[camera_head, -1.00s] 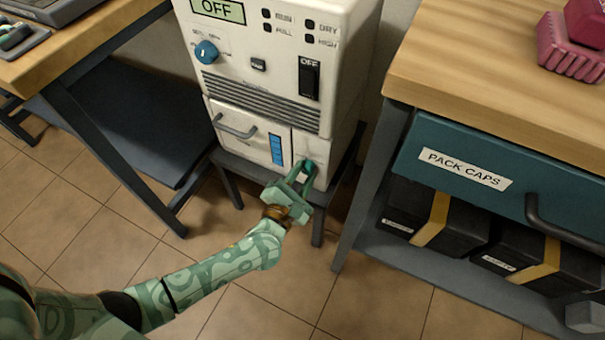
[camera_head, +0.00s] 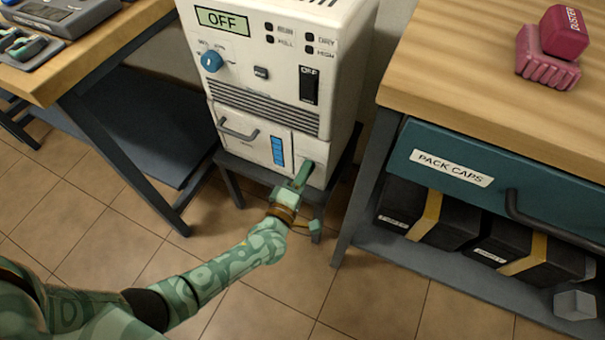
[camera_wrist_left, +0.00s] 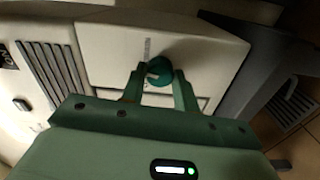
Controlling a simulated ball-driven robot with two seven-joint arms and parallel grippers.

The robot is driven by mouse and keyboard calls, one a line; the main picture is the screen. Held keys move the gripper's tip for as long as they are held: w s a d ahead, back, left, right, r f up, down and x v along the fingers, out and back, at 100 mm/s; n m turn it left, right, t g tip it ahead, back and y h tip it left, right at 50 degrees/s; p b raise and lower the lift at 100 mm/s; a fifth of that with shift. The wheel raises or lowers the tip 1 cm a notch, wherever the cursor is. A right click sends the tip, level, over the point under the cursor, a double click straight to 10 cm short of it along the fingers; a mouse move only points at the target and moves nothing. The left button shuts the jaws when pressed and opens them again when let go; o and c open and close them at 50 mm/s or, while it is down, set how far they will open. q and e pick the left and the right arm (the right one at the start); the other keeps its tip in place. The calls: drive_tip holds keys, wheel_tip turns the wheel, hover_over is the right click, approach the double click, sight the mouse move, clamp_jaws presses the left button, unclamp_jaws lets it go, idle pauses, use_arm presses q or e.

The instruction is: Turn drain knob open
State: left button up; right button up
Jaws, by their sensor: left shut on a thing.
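The drain knob (camera_wrist_left: 160,70) is a round teal knob with a pale pointer mark, on the lower right white panel of the machine (camera_head: 275,60). In the left wrist view it sits between the two green fingers of my left gripper (camera_wrist_left: 158,76), which is shut on it. In the head view my left gripper (camera_head: 303,172) reaches that panel and its fingers look nearly edge-on. They hide the knob there. The machine's display (camera_head: 222,20) reads OFF. My right gripper does not show.
A drawer handle (camera_head: 238,132) and a blue level strip (camera_head: 277,150) are left of the knob. A wooden bench with a teal PACK CAPS drawer (camera_head: 450,167) stands close on the right. A dark-legged table (camera_head: 120,70) stands on the left. Tiled floor in front is free.

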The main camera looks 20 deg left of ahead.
use_arm(q)
drive_tip(key=shift+f+m+p, duration=0.1)
drive_tip(key=shift+m+p, duration=0.45)
drive_tip(key=shift+m, duration=2.65)
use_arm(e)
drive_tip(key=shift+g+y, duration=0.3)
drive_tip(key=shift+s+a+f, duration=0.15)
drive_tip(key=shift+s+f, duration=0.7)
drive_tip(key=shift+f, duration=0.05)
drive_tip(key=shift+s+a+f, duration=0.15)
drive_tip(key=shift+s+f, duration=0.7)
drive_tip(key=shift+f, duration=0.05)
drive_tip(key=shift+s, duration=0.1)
use_arm(q)
drive_tip(key=o, duration=1)
drive_tip(key=shift+s, duration=0.15)
